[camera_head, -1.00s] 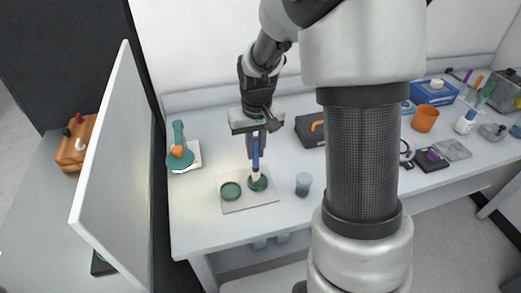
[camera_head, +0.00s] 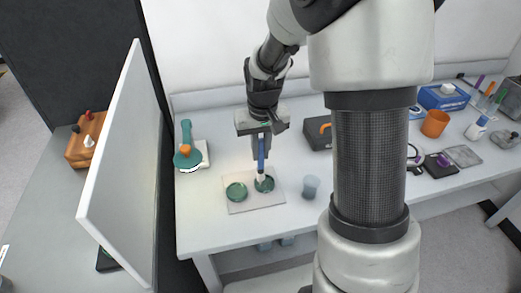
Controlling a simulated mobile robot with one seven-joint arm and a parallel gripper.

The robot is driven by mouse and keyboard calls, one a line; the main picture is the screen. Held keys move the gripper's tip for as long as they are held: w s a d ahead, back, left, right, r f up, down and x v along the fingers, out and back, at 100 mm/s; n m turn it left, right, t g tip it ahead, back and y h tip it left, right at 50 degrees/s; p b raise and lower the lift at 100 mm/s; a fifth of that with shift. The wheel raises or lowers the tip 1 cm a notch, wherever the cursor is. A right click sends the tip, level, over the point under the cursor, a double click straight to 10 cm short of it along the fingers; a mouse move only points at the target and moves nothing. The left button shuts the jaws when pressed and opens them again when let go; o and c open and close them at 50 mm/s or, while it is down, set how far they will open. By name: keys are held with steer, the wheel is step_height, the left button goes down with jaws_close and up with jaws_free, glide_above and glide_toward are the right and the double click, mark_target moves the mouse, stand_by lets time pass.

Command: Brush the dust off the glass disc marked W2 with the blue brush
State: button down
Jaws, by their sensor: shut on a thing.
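My gripper (camera_head: 261,136) is shut on the blue brush (camera_head: 261,154) and holds it upright, with its pale bristles pointing down. The brush tip is over the right one of two green glass discs, at its left part; whether it touches the glass I cannot tell. The right disc (camera_head: 267,186) and the left disc (camera_head: 236,191) lie side by side on a pale square mat (camera_head: 241,207). The marks on the discs are too small to read, so I cannot tell which is W2. Dust is not discernible at this size.
A small grey-blue cup (camera_head: 311,187) stands right of the mat. A green instrument with an orange knob (camera_head: 187,150) stands at the left. A dark box (camera_head: 317,135) is behind; an orange cup (camera_head: 435,123) is farther right. A white upright panel (camera_head: 122,165) borders the left.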

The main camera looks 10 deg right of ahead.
steer(key=shift+f, duration=0.25)
steer(key=shift+s+d, duration=0.1)
steer(key=shift+d, duration=0.05)
steer(key=shift+s+d, duration=0.4)
steer(key=shift+d, duration=0.05)
stand_by(0.3)
steer(key=shift+s+d+b, duration=0.2)
steer(key=shift+d+b, duration=0.05)
steer(key=shift+b, duration=0.05)
steer(key=shift+s+d, duration=0.25)
steer(key=shift+s, duration=0.05)
steer(key=shift+s+d, duration=0.15)
steer(key=shift+d, duration=0.1)
steer(key=shift+r, duration=0.1)
